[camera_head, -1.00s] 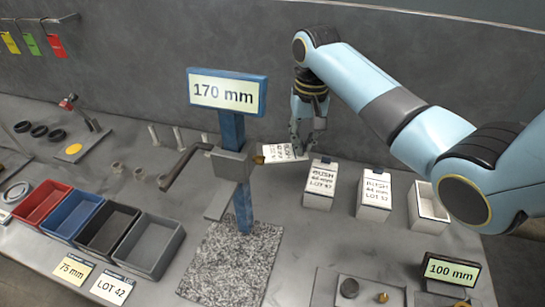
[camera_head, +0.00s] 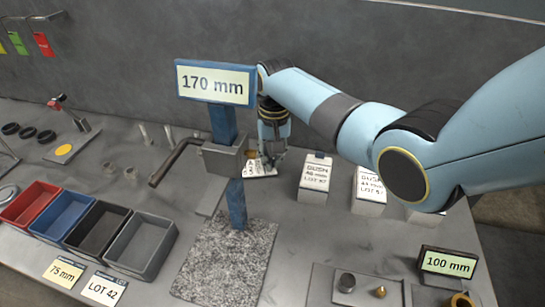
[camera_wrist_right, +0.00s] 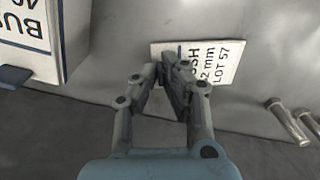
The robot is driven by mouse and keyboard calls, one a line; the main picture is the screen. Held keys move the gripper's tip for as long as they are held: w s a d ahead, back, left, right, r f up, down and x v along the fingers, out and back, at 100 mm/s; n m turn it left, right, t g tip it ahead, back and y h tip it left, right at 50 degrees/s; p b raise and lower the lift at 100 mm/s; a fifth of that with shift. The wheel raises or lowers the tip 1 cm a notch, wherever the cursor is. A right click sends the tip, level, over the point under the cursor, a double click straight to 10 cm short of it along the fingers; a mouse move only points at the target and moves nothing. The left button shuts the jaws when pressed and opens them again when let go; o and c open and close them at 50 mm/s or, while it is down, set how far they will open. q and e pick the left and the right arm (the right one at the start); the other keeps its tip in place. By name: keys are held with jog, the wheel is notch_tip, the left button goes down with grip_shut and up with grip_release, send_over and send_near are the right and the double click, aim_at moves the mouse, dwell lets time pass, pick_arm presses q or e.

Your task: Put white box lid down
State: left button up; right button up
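The white box lid (camera_head: 262,169), with a printed label, shows below my right gripper (camera_head: 270,160), just right of the blue post (camera_head: 237,200). In the right wrist view the lid (camera_wrist_right: 215,62) lies face toward the camera, with part of its print covered by a finger. The right gripper's fingertips (camera_wrist_right: 160,72) are close together at the lid's left end and appear shut on it. Whether the lid touches the table is hard to tell. My left gripper is not in view.
Labelled white boxes (camera_head: 313,180) stand to the right, partly behind my right arm. A granite slab (camera_head: 220,262) and a grey bin (camera_head: 140,248) are in front.

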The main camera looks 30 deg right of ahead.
jog(key=o, duration=0.5)
jog(key=shift+c, duration=0.2)
notch_tip(320, 180, up, 12)
jog(key=p, duration=0.1)
jog(key=shift+d, duration=0.15)
dwell(0.4)
